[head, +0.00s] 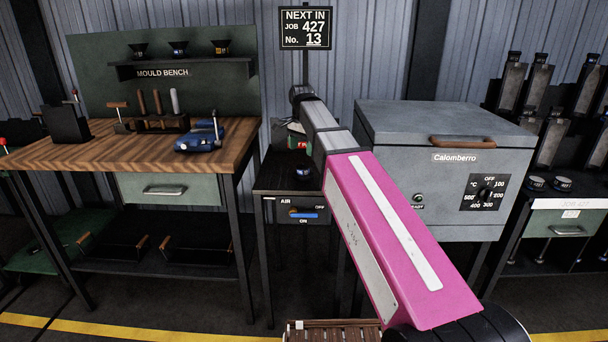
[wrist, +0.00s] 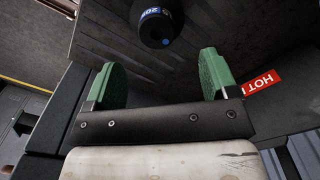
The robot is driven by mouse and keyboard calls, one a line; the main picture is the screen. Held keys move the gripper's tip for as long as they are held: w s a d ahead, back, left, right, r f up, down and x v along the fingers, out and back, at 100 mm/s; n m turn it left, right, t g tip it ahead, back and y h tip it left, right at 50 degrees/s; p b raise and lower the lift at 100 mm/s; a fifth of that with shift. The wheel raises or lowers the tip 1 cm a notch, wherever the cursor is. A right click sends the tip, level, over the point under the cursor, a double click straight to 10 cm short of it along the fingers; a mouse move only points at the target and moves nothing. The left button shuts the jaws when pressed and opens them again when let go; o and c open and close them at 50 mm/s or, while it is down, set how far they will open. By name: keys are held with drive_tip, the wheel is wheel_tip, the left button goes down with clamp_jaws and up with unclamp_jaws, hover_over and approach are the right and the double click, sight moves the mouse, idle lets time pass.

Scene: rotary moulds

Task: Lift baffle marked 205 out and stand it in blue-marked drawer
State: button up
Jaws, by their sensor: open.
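A dark round piece with a blue-marked label (wrist: 154,24) is at the top of the wrist view. Its label is upside down and may read 205, but it is too small to be sure. A dark piece with a blue label (head: 303,173) stands on the small black stand in the head view and looks like the same one. My gripper (wrist: 163,72) is open and empty, its green fingers apart, with the piece beyond the fingertips. In the head view my gripper (head: 296,131) is mostly hidden behind my arm. I cannot make out a blue-marked drawer.
A red HOT sign (wrist: 263,81) is beside the right finger. An air panel (head: 303,210) fronts the stand. The mould bench (head: 215,150) is left, with a drawer (head: 165,189).

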sight(302, 166)
drive_tip(key=shift+s+f, duration=0.15)
drive_tip(key=shift+f, duration=1.9)
drive_tip(key=shift+s+f, duration=0.1)
drive_tip(key=shift+f, duration=1.95)
drive_tip(key=c, duration=1.2)
